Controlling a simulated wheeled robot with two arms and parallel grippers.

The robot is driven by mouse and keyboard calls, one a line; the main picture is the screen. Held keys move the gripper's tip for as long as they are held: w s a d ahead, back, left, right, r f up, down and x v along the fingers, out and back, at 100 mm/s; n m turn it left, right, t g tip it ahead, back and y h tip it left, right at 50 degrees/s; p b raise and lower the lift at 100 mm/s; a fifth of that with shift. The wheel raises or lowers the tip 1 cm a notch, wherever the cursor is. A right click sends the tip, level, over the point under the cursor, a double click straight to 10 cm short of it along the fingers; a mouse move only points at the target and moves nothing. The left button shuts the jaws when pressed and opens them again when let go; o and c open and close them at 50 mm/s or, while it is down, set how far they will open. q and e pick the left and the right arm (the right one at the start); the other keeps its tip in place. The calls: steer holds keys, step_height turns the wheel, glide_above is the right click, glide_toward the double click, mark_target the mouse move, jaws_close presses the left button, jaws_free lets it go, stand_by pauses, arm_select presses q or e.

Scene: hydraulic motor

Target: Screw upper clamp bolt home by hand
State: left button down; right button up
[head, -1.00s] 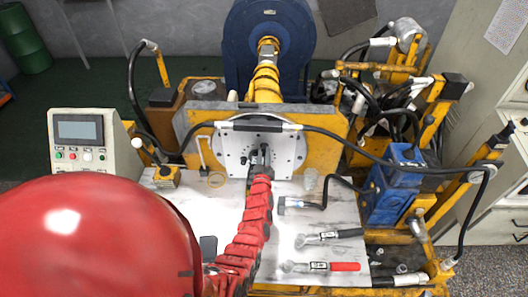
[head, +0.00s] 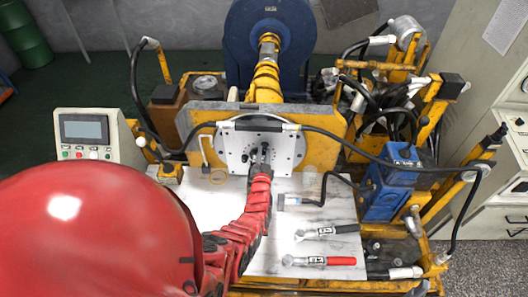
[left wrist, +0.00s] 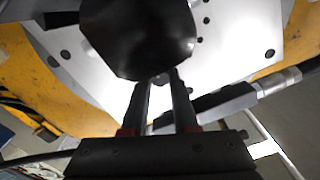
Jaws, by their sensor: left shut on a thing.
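My left gripper (head: 262,160) reaches up to the middle of the white mounting plate (head: 284,152). In the left wrist view its two fingers (left wrist: 162,78) point at a dark round part (left wrist: 140,35) in front of the plate and are close together. They are shut on the upper clamp bolt, but the bolt itself is mostly hidden by the fingertips and that dark part. How deep the bolt sits cannot be told. My right gripper is not in view.
A red-handled wrench (head: 318,261) and a black-handled wrench (head: 326,231) lie on the white tabletop (head: 290,215). A black hose (head: 390,160) arches across the plate to the right. A blue unit (head: 388,195) stands at the right, a control box (head: 88,137) at the left.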

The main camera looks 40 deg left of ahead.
arm_select(q)
steer(key=shift+m, duration=0.5)
steer(key=c, duration=0.7)
jaws_free()
